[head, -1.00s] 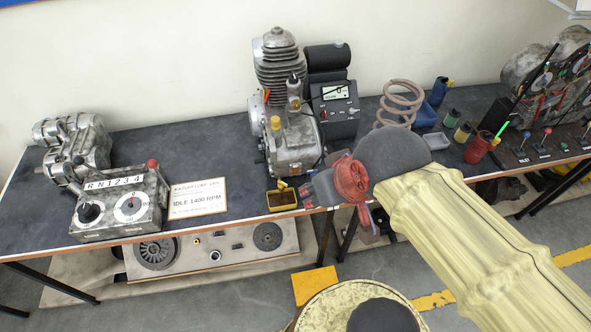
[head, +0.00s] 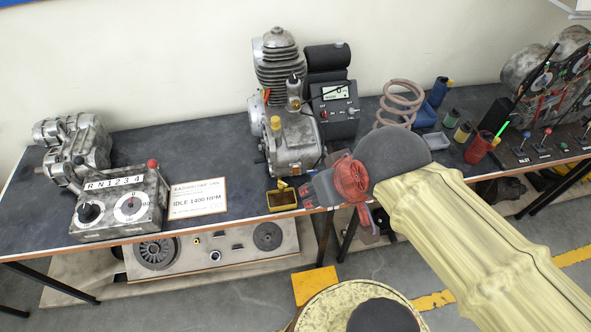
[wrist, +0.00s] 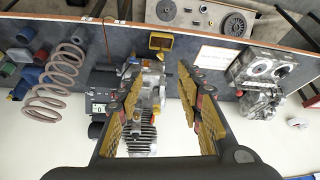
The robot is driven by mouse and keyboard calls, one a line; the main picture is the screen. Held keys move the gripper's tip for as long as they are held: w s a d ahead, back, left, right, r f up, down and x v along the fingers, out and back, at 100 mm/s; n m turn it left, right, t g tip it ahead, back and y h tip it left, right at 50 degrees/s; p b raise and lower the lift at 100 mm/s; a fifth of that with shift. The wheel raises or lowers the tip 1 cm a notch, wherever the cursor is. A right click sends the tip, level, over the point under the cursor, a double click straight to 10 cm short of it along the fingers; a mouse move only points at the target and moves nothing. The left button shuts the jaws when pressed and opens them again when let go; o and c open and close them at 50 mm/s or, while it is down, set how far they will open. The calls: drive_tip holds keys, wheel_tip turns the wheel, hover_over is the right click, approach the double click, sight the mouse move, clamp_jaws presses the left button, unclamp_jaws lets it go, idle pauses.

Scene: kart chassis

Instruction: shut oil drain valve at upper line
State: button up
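The grey engine (head: 292,140) with a finned cylinder stands mid-bench, and it shows between my fingers in the wrist view (wrist: 141,132). A small yellow part (head: 281,184) is at its lower front, just above a yellow-rimmed tray (head: 282,207); it may be the drain valve, but it is too small to tell its position. The tray also shows in the wrist view (wrist: 161,33). My gripper (head: 308,190) is right of the tray near the bench's front edge. In the wrist view my gripper (wrist: 158,68) is open and empty, its fingers apart on either side of the engine.
A display box (head: 336,108) stands right of the engine, with a pinkish coil spring (head: 400,100) beyond it. A sign (head: 198,198) and a grey control box (head: 122,205) are at left. Bare bench (head: 222,150) lies between gearbox and engine.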

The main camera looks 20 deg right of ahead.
sight(283, 185)
idle(0.4)
